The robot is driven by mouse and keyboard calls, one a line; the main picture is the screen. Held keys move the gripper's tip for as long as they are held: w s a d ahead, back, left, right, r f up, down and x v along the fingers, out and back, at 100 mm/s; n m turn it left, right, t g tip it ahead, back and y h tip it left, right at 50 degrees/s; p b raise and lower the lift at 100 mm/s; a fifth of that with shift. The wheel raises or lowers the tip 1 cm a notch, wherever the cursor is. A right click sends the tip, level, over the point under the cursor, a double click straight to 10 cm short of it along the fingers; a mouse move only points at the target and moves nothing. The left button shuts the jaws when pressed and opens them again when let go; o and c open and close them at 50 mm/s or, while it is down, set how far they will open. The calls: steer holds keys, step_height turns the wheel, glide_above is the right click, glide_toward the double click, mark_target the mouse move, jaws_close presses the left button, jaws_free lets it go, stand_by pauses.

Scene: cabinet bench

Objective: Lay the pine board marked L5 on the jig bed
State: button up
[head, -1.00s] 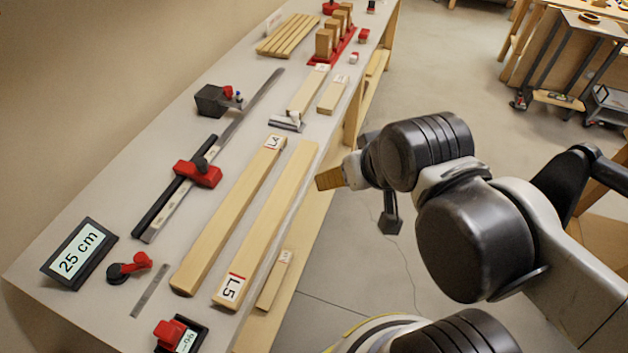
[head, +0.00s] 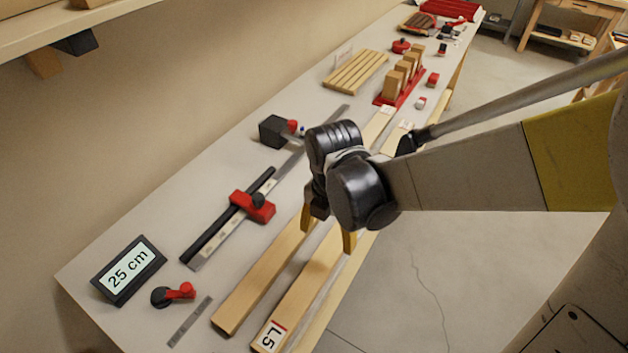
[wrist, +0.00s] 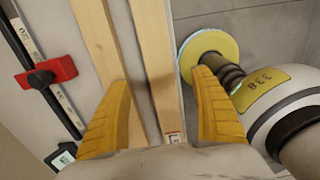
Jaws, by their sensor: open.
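The pine board marked L5 (head: 311,284) lies lengthwise near the front edge of the bench, its label at the near end. In the wrist view the L5 board (wrist: 157,70) runs between my fingers. A similar board (head: 262,279) lies parallel on its left. My gripper (head: 328,234) is open and empty over the boards. In the wrist view its left finger overlaps the left board and its right finger is beyond L5's right edge. The gap to the wood is unclear. A metal rule with a black fence and red stop (head: 252,206) lies left of the boards; it may belong to the jig.
A "25 cm" display (head: 127,270), a red-handled clamp (head: 172,293) and a small steel strip (head: 190,322) sit at the near left. A black block (head: 277,130), slatted rack (head: 355,72) and red block holder (head: 400,87) stand farther back. A shelf overhangs the upper left.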

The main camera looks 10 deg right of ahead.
mark_target(326, 257)
step_height(326, 257, down, 10)
steer(key=b, duration=0.4)
steer(key=shift+a, duration=0.15)
steer(key=shift+r, duration=0.1)
steer(key=c, duration=1.5)
